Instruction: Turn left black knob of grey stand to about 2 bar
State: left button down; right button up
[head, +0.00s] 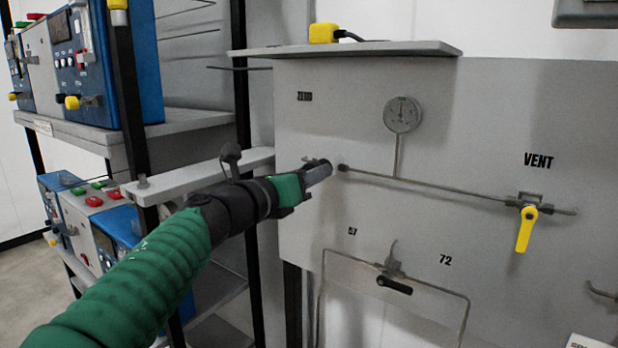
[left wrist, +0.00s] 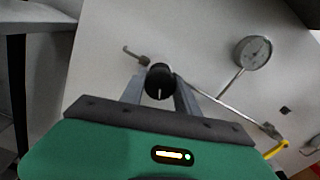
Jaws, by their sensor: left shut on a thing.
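The grey stand (head: 460,110) fills the right of the head view as an upright panel. Its left black knob (left wrist: 160,80) shows in the left wrist view with a pale mark on its face. My left gripper (head: 325,167) reaches the panel's left side; in the left wrist view its two fingers (left wrist: 159,90) are on either side of the knob, shut on it. In the head view the gripper mostly hides the knob. A round pressure gauge (head: 402,114) sits up and right of the knob, also in the left wrist view (left wrist: 253,52); its reading is too small to tell. My right gripper is not in view.
A thin pipe (head: 440,186) runs right from the knob to a yellow VENT valve handle (head: 526,229). A black-handled valve (head: 394,285) is lower on the panel. A shelf rack with blue instruments (head: 100,60) stands at left. A yellow-and-black item (head: 323,33) lies on the top ledge.

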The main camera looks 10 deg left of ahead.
pick_arm(q)
jog(key=shift+f, duration=0.3)
jog(key=c, duration=1.1)
grip_release()
jog(key=shift+w, duration=0.1)
jog(key=shift+o, duration=1)
jog(key=shift+w, duration=0.2)
jog(key=shift+s+r, duration=0.1)
jog(key=shift+s, duration=0.05)
jog(key=shift+s, duration=0.2)
jog(key=b+v, duration=0.5)
jog(key=v, duration=1.1)
